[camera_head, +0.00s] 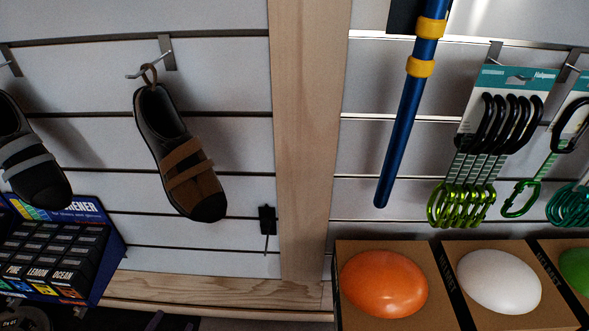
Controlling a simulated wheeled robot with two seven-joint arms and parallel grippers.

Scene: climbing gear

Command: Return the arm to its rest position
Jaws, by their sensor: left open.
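My left gripper (158,322) shows only as dark parts at the bottom edge, left of centre, below the wooden ledge. It is open, and no object shows in it. Most of it is cut off by the frame or lost in shadow. My right gripper is not in view.
A brown and black shoe (181,157) hangs on the slatwall, with another shoe (32,160) at the left edge. A blue display box (112,252) stands low left. Carabiners (480,160), a blue pole (402,130) and boxed helmets (384,284) are at right.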

